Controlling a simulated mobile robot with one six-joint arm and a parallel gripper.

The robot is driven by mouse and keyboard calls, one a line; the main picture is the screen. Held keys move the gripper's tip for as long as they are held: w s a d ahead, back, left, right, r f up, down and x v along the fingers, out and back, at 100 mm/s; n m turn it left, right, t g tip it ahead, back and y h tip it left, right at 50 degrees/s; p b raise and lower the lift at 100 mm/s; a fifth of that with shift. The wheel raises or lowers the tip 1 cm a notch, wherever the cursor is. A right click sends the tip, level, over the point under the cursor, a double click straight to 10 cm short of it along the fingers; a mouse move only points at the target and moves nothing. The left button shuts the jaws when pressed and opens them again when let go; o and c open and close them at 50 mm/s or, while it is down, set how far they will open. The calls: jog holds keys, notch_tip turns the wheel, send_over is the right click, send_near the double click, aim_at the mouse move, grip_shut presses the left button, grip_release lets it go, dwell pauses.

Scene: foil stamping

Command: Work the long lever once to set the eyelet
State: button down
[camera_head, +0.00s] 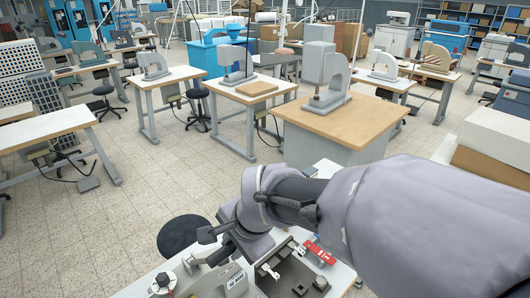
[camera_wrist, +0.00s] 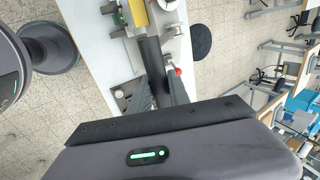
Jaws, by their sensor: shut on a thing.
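The eyelet press (camera_head: 212,281) is a pale machine on the white bench at the bottom of the head view. In the wrist view, its long lever (camera_wrist: 152,62) shows as a thick dark bar running down from the machine into my gripper (camera_wrist: 157,92). The two dark fingers lie on either side of the bar and are shut on it. In the head view my arm comes in from the right, and its wrist covers the lever and much of the press. The eyelet itself cannot be made out.
A dark tray (camera_head: 278,284) with small parts and a red item (camera_head: 319,251) lies right of the press. A round black stool seat (camera_head: 183,235) stands beyond the bench (camera_wrist: 90,28). Other work tables with presses stand farther off.

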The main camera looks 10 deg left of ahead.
jog(key=s+d+f+b, duration=0.2)
jog(key=d+f+b, duration=0.1)
jog(key=f+b, duration=0.8)
jog(key=s+d+f+b, duration=0.3)
jog(key=f+b, duration=0.9)
dwell(0.4)
